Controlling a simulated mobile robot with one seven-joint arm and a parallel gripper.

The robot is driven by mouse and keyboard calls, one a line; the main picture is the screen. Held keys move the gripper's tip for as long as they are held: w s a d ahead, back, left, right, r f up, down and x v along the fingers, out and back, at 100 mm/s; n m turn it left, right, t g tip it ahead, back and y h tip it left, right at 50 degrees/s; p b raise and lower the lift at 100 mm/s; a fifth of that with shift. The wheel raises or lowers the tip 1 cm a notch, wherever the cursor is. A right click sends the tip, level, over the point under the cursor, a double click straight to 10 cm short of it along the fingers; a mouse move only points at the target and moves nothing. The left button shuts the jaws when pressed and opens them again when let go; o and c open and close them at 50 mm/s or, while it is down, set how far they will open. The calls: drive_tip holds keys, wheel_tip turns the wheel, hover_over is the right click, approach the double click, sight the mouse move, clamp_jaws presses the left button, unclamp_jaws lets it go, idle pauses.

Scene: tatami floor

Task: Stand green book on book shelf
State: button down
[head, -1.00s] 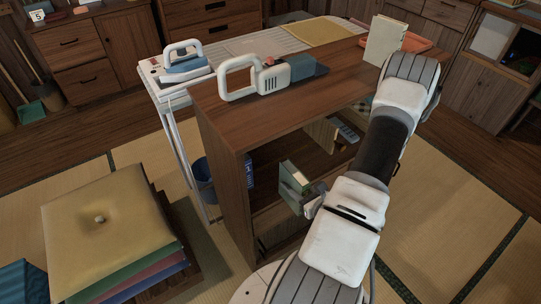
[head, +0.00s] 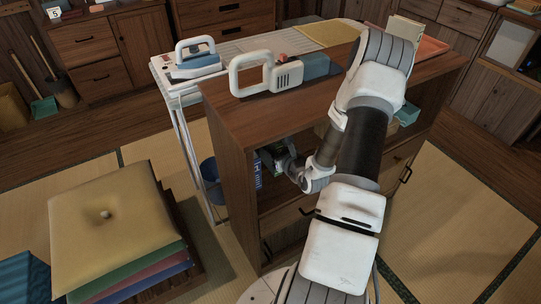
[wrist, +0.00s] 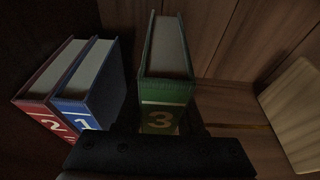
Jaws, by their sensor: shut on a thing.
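The green book marked 3 (wrist: 166,92) is upright in the wrist view. My gripper (wrist: 160,135) is shut on its lower spine end. In the head view my gripper (head: 290,164) reaches inside the left part of the brown book shelf (head: 228,165), and only a small piece of the green book (head: 277,171) shows. A blue book marked 1 (wrist: 92,88) and a red book marked 2 (wrist: 48,95) stand to the left, with a gap between blue and green. The blue book also shows in the head view (head: 258,174). Whether the green book's base touches the shelf is hidden.
In the wrist view a wooden wall (wrist: 230,45) is behind the green book, and a pale board-like thing (wrist: 295,105) is at the right. A white-handled tool (head: 268,75) lies on the shelf top. Stacked cushions (head: 108,225) are at the front left.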

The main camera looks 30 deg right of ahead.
wheel_tip(320, 180, down, 3)
drive_tip(key=shift+f+b, duration=0.2)
drive_tip(key=shift+b, duration=0.4)
drive_tip(key=shift+f, duration=0.1)
drive_tip(key=shift+f, duration=0.15)
drive_tip(key=c, duration=0.5)
unclamp_jaws()
drive_tip(key=shift+s+r, duration=0.2)
drive_tip(key=shift+r, duration=0.1)
drive_tip(key=p+v, duration=0.2)
drive_tip(key=v, duration=0.9)
drive_tip(key=shift+s+r+p, duration=0.1)
drive_tip(key=shift+s+p, duration=0.2)
drive_tip(key=shift+s, duration=0.05)
